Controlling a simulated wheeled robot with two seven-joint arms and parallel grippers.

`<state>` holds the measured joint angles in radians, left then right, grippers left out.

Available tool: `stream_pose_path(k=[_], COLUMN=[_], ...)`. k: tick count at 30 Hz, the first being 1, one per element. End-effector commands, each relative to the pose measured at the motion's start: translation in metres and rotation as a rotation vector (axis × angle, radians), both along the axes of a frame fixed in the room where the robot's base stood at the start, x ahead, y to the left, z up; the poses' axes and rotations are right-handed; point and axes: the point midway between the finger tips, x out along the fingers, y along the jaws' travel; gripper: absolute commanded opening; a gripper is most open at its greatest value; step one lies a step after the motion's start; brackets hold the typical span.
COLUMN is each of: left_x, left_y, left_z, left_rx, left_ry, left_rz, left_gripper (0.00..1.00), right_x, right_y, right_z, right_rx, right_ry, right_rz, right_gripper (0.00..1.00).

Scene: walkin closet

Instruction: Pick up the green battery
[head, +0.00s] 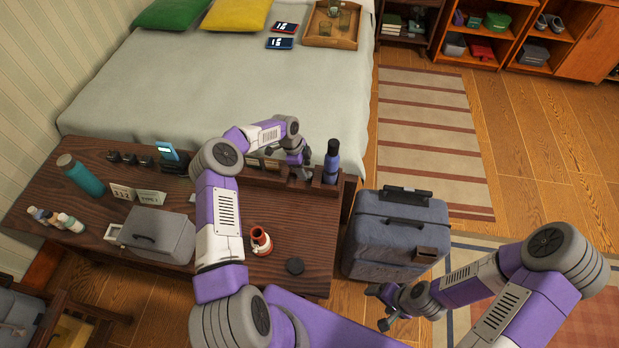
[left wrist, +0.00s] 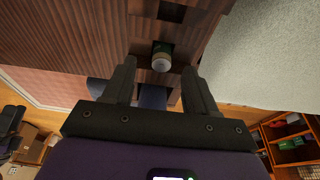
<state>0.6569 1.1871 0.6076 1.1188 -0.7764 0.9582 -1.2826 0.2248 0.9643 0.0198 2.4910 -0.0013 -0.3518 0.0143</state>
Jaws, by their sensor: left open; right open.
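In the left wrist view, a small upright cylinder (left wrist: 162,60) with a pale top and dark greenish side sits in a dark compartment of the wooden rack. It is probably the green battery, though its label is not readable. My left gripper (head: 301,176) is open above the rack (head: 322,186), and the cylinder appears between its fingers in the left wrist view. I cannot tell the remaining gap, and I see no grip on it. In the head view, the arm and gripper hide that spot. My right gripper (head: 380,308) is open and empty, low beside the suitcase.
A tall blue bottle (head: 331,163) stands in the rack just right of my left gripper. A grey suitcase (head: 385,240) stands right of the desk. The desk holds a grey box (head: 158,236), a red-and-white object (head: 261,241) and a teal bottle (head: 82,176). The bed (head: 220,85) lies behind.

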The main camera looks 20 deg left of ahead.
Motion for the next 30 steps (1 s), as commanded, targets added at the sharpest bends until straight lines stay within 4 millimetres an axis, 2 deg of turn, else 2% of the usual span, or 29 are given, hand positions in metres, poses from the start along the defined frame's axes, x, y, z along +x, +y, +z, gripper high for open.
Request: stream_pose_path(k=[4,9,18,27,30], left_x=[0.003,0.005,0.005,0.005,0.005], left_y=[-0.007,-0.012,-0.015,-0.016,-0.016], left_z=[-0.025,-0.044,-0.049,-0.050,-0.050], left_rx=[-0.003,-0.002,-0.004,-0.004,-0.003], left_ry=[0.000,0.000,0.003,0.001,0.000], left_rz=[0.000,0.001,0.001,0.000,0.001], left_gripper=[0.57,0.57,0.57,0.12,0.00], right_x=[0.000,0.000,0.000,0.000,0.000], right_y=[0.000,0.000,0.000,0.000,0.000], right_z=[-0.011,-0.016,-0.016,-0.016,-0.016], right_rx=[0.000,0.000,0.000,0.000,0.000], right_ry=[0.000,0.000,0.000,0.000,0.000], right_rz=[0.000,0.000,0.000,0.000,0.000], right_gripper=[0.77,0.77,0.77,0.77,0.77])
